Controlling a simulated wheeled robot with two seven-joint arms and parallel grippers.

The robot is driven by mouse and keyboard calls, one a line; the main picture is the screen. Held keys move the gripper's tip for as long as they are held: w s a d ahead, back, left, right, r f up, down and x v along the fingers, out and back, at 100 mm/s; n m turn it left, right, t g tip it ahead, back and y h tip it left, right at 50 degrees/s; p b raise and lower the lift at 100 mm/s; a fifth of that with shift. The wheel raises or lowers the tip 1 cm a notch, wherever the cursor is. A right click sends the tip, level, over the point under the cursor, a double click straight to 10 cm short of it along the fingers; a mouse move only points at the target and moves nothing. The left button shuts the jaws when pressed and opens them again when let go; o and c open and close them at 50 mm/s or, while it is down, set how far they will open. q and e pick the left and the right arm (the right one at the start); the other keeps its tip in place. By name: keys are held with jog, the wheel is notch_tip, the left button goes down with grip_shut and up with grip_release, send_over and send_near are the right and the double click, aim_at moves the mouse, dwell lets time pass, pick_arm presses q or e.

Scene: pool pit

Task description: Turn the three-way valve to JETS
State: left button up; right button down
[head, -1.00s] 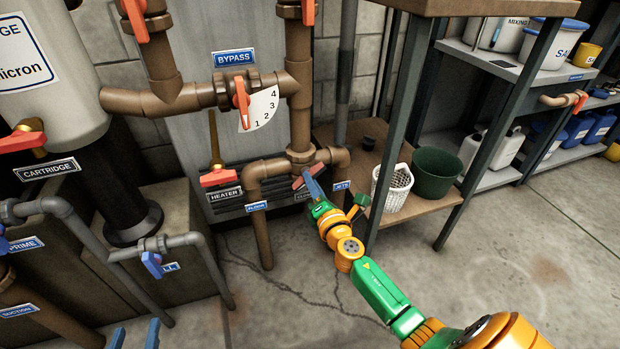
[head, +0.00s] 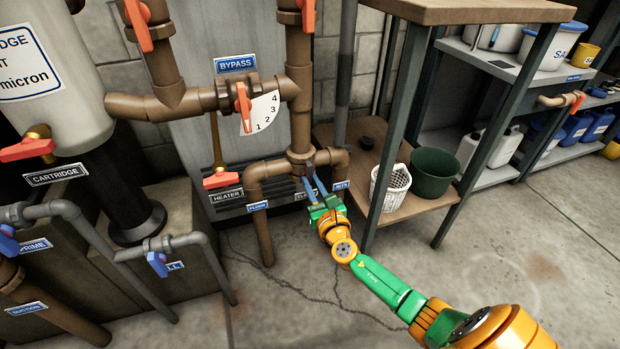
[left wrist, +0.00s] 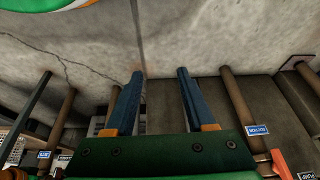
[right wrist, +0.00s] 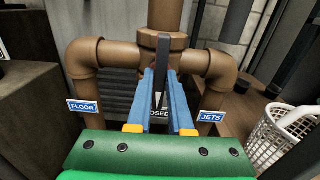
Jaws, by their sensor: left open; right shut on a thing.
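The three-way valve is a brown pipe tee (head: 301,156); its body (right wrist: 162,40) also shows in the right wrist view. Its left branch bears a FLOOR label (right wrist: 83,106), its right branch a JETS label (right wrist: 210,117). My right gripper (head: 313,180) is shut on the valve handle (right wrist: 160,88), which shows as a dark narrow edge between the blue fingers. The handle lies midway between the branches, in front of a partly hidden label ending in "OSED". In the left wrist view my left gripper (left wrist: 158,76) is open and empty, away from the valve.
A wooden shelf unit (head: 398,190) with a white basket (head: 390,188) and a green bin (head: 435,172) stands close right of the valve. The HEATER valve handle (head: 221,180) and BYPASS valve handle (head: 243,106) are nearby. The floor in front (head: 290,300) is clear.

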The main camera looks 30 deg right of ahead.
jog(key=shift+r+n+p, duration=0.15)
jog(key=shift+n+p, duration=0.3)
jog(key=shift+n, duration=0.75)
jog(key=n+p, duration=0.2)
jog(key=n, duration=0.6)
jog(key=shift+p, duration=0.35)
jog(key=shift+f, duration=0.2)
jog(key=shift+f+b, duration=0.1)
jog(key=shift+b, duration=0.2)
jog(key=shift+m, duration=0.3)
pick_arm(q)
notch_tip(320, 180, down, 8)
jog(key=s+g, duration=0.1)
jog(key=shift+s+a+f+g, duration=0.2)
jog(key=shift+s+a+g, duration=0.05)
jog(key=shift+g, duration=0.05)
pick_arm(e)
jog(key=c, duration=0.7)
grip_release()
pick_arm(q)
notch_tip(320, 180, up, 3)
jog(key=p, duration=0.3)
jog(key=shift+r, duration=0.15)
pick_arm(e)
jog(key=v, duration=0.7)
